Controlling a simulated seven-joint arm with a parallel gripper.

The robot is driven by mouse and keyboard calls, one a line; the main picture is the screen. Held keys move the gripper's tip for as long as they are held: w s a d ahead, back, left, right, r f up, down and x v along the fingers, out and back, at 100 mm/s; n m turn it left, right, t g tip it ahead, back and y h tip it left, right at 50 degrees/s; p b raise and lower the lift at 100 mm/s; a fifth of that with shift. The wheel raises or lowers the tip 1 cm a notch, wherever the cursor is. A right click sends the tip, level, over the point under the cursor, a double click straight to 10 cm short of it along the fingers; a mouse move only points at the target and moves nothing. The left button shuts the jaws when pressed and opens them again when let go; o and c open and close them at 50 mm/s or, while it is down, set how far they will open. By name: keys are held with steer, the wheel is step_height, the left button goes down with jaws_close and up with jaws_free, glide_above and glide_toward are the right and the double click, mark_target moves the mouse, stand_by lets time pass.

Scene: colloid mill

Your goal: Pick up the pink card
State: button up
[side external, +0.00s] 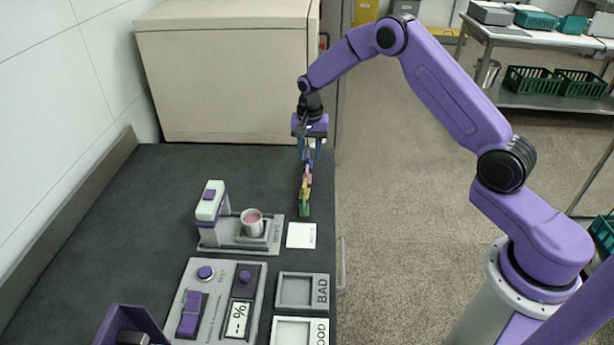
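A narrow row of small coloured cards stands near the right edge of the dark counter, with blue, yellow, pink and green showing. The pink card (308,169) is a small pink patch in this row, partly hidden by its neighbours. The green piece (304,209) is at the near end. My gripper (309,153) points down over the far end of the row. Its two fingers look apart, one on each side of the row's far end. I cannot tell whether they touch any card.
A grey device with a pink-filled cup (252,222) stands left of a white card (302,235). A control panel (217,300) and trays marked BAD (318,291) and, partly cut off, GOOD (318,331) lie nearer. A large beige box (225,80) stands behind.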

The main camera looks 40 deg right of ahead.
mark_target(307, 168)
steer(key=shift+w+a+f, duration=0.1)
steer(key=shift+a+f, duration=0.1)
steer(key=shift+f, duration=1.55)
steer(key=shift+w+a+f, duration=0.1)
steer(key=shift+a+f, duration=0.05)
steer(key=shift+f, duration=1.55)
jaws_close()
